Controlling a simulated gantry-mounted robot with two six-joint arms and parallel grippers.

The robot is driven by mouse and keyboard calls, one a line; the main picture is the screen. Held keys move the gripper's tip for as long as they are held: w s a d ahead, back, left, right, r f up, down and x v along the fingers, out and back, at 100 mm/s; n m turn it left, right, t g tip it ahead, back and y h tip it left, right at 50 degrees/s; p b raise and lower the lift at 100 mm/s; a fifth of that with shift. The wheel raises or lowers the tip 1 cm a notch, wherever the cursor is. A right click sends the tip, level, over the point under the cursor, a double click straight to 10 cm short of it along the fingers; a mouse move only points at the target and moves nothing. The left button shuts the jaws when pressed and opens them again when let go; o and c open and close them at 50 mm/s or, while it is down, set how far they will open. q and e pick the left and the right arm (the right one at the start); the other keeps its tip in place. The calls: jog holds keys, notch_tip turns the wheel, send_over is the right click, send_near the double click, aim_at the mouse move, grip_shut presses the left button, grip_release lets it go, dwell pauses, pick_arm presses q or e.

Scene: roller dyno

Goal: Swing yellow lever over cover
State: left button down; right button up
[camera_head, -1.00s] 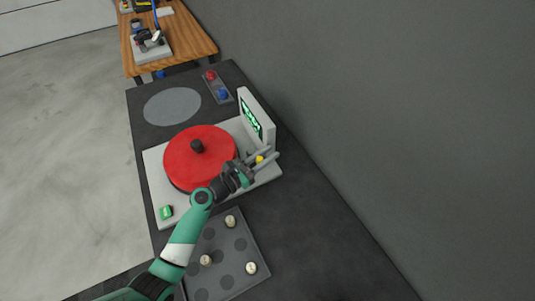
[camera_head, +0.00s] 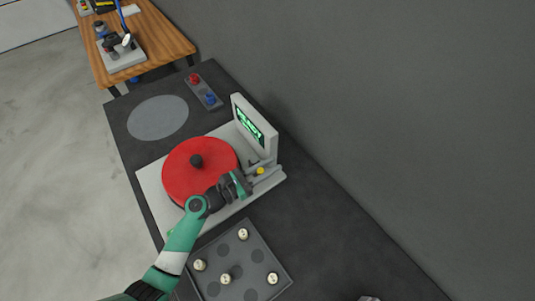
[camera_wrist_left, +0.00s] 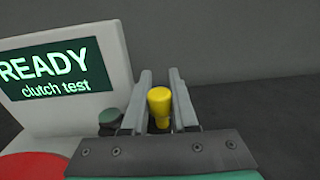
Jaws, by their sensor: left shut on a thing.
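The red round cover (camera_head: 180,172) with a black knob lies on the pale base in the head view; a red edge of it shows in the left wrist view (camera_wrist_left: 30,166). The yellow lever's knob (camera_head: 260,171) is to the right of the cover, clear of it. My left gripper (camera_head: 264,172) is shut on the lever; the yellow knob stands between its fingers in the left wrist view (camera_wrist_left: 159,105). The lever's lower part is hidden by the gripper. A small grey tip at the bottom edge (camera_head: 369,298) appears to be my right gripper, mostly cut off.
The screen (camera_head: 254,127) stands close behind the lever and reads READY clutch test. A tray (camera_head: 247,292) with several pale round pieces lies in front. A panel with red and blue buttons (camera_head: 203,91) is at the back. Dark table is clear to the right.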

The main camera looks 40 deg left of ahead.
pick_arm(q)
jog(key=c, duration=1)
grip_release()
jog(key=p+v, duration=0.2)
jog(key=v, duration=0.9)
jog(key=shift+s+a, duration=0.1)
jog(key=shift+s, duration=0.25)
